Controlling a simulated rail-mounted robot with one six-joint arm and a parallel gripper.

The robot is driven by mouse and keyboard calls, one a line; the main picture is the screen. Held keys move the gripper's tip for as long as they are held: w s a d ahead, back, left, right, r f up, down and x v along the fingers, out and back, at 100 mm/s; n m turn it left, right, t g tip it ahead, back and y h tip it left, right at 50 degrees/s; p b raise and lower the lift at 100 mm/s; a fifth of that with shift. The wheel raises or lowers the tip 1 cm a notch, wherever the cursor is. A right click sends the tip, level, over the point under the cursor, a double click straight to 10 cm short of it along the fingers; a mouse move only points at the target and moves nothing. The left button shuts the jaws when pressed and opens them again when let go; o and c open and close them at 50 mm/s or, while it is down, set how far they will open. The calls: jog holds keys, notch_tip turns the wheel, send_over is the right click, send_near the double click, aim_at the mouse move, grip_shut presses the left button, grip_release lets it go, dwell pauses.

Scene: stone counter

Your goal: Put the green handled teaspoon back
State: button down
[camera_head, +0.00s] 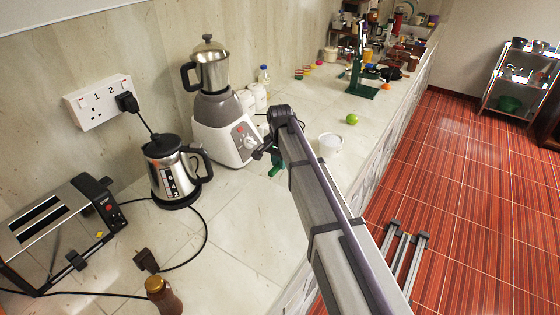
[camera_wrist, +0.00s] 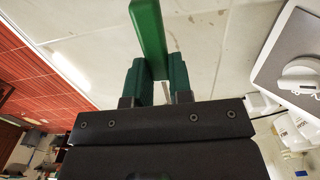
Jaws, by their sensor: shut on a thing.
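The green handle of the teaspoon (camera_wrist: 148,40) shows in the wrist view, sticking out beyond my green fingertips. My gripper (camera_wrist: 156,82) is shut on it, with one finger on either side. A thin pale strip shows between the fingers, but I cannot tell whether it is the spoon's metal part. In the head view my gripper (camera_head: 276,168) is over the counter, between the mixer grinder and a white tub (camera_head: 330,145). The spoon's bowl is not clearly visible in either view.
The mixer grinder (camera_head: 220,130) stands close left of my gripper. White jars (camera_head: 256,97) are behind it. A kettle (camera_head: 172,170), toaster (camera_head: 62,232) and cables lie left. A green fruit (camera_head: 352,119) and green stand (camera_head: 361,90) are farther back.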

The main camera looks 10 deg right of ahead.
aim_at(280, 184)
notch_tip(280, 184, down, 7)
jog(key=b, duration=0.6)
jog(key=shift+r, duration=0.15)
jog(key=shift+f+b, duration=0.6)
jog(key=shift+b, duration=0.2)
jog(key=c, duration=0.9)
grip_release()
jog(key=shift+c, duration=0.2)
notch_tip(280, 184, up, 11)
jog(key=p, duration=1.1)
jog(key=shift+r, duration=0.1)
jog(key=shift+f, duration=0.2)
